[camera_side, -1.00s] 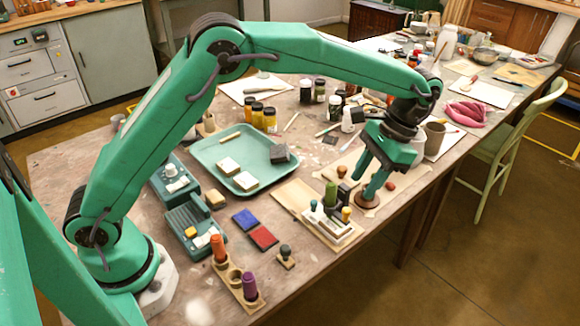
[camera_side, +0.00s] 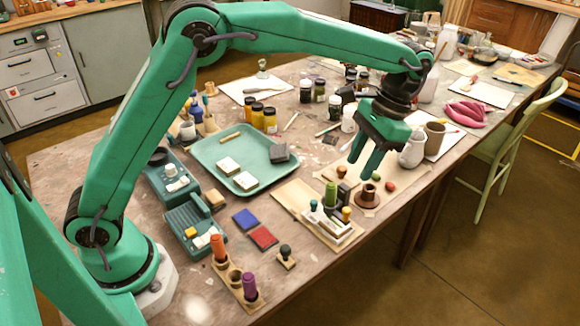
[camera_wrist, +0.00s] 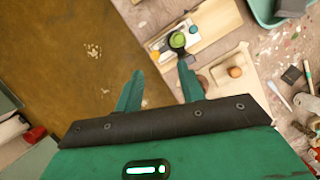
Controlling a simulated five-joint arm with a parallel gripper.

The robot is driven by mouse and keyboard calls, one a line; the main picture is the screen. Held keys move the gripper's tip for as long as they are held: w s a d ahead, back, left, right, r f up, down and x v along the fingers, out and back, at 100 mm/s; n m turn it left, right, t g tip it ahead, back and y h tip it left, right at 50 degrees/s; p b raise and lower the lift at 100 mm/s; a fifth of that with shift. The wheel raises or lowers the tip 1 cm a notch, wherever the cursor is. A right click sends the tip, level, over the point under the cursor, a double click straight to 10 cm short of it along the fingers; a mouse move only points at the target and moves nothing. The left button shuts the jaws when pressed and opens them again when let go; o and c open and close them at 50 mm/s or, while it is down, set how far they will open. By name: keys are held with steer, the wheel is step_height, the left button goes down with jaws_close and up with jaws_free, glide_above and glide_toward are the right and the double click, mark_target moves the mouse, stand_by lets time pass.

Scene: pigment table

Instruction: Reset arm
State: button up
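My gripper (camera_side: 361,168) hangs in the air above the right side of the table. Its two green fingers point down and stand apart with nothing between them. The wrist view also shows the gripper (camera_wrist: 160,82) with a clear gap between the fingers. Below it is a brown round holder (camera_side: 368,197) on a beige sheet, apart from the fingertips. To the left of that is a wooden stand (camera_side: 338,238) with a green-topped stamp (camera_side: 330,194) and other small pieces.
A teal tray (camera_side: 215,152) with pale blocks lies left of my gripper. A white bottle (camera_side: 412,152) and a brown mug (camera_side: 434,135) stand close on its right. Blue (camera_side: 245,218) and red (camera_side: 263,237) pads lie at the front.

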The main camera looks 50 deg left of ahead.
steer(key=s+a+r+n+t+h, duration=0.25)
steer(key=s+a+r+t, duration=0.5)
steer(key=s+a, duration=0.75)
steer(key=s+a+f+n+t+y, duration=0.1)
steer(key=s+a, duration=0.1)
steer(key=s, duration=0.5)
steer(key=shift+s+a+f+n+t, duration=0.25)
steer(key=shift+n+t, duration=0.1)
